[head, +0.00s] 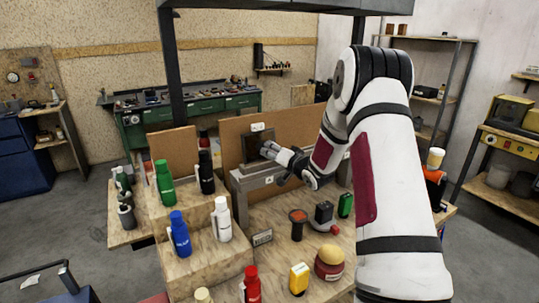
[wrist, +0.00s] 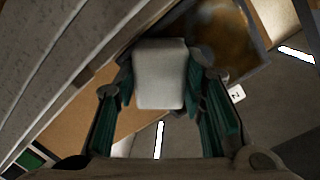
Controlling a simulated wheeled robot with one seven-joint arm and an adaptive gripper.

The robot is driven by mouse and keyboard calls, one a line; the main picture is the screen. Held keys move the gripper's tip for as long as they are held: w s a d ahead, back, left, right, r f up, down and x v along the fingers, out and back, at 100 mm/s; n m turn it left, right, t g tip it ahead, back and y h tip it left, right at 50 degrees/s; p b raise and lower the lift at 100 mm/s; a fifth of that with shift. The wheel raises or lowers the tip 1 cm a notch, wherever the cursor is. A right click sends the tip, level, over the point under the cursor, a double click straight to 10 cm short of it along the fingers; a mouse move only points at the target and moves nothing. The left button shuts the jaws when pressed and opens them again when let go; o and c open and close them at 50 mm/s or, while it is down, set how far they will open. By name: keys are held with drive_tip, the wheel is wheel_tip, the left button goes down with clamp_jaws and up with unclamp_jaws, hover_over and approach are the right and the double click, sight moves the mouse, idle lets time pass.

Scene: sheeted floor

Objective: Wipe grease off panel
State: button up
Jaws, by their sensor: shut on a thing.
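My gripper (wrist: 161,82) is shut on a pale grey-white block (wrist: 160,62), with a green-padded finger on each side of it. In the head view my gripper (head: 270,151) is at the dark panel (head: 250,143), which stands upright on a grey ledge before a brown board. In the wrist view the panel (wrist: 228,38) has a dark frame and a brownish, smeared face just beyond the block. I cannot tell whether the block touches the panel. In the head view the block is too small to make out.
Stepped wooden blocks at left carry a green bottle (head: 164,184), a blue bottle (head: 180,235) and a white bottle (head: 222,220).

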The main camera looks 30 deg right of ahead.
sight(274, 138)
drive_tip(key=shift+d, duration=1.45)
drive_tip(key=shift+w+a+r+p, duration=0.1)
drive_tip(key=shift+r+p, duration=0.05)
drive_tip(key=shift+r, duration=0.4)
drive_tip(key=shift+w+r+p, duration=0.1)
drive_tip(key=shift+r+p, duration=0.05)
drive_tip(key=shift+r, duration=0.4)
drive_tip(key=shift+s+a+f+p, duration=0.1)
drive_tip(key=shift+a+p, duration=1.35)
drive_tip(key=shift+a, duration=4.55)
drive_tip(key=shift+w+r, duration=0.25)
drive_tip(key=shift+r, duration=0.75)
drive_tip(key=shift+d, duration=6.1)
drive_tip(key=shift+s, duration=0.2)
drive_tip(key=s+p, duration=0.1)
drive_tip(key=s, duration=0.1)
drive_tip(key=s+p, duration=0.2)
drive_tip(key=s, duration=0.1)
drive_tip(key=shift+s+r, duration=0.35)
drive_tip(key=shift+r, duration=0.05)
